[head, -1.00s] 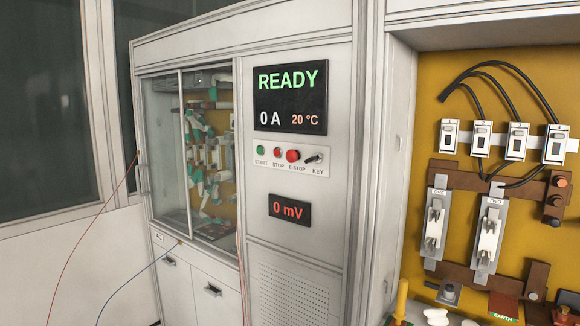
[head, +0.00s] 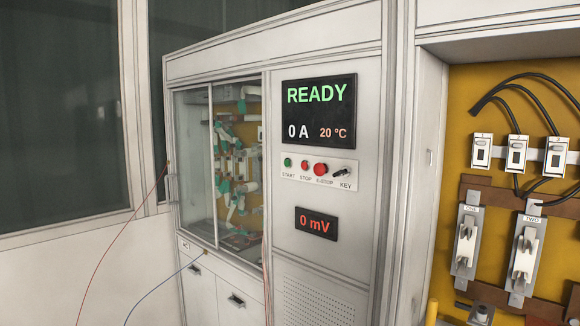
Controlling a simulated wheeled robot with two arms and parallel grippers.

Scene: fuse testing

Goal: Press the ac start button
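The green START button (head: 288,162) is at the left end of the white control strip on the AC cabinet (head: 362,215). To its right are the red STOP button (head: 304,165), the larger red E-STOP (head: 321,169) and the black KEY switch (head: 341,173). The display (head: 320,107) above reads READY, 0 A and 20 °C. The lower display (head: 316,224) reads 0 mV. The cabinet's glass door (head: 193,160) looks closed. Neither of my grippers is in view; robot arms seen in the glass look like a reflection.
An open yellow-backed panel (head: 461,125) with several switches and fuse holders stands at the right. A red wire (head: 122,222) and a blue wire (head: 166,283) hang at the left. Nothing visible blocks the front of the control strip.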

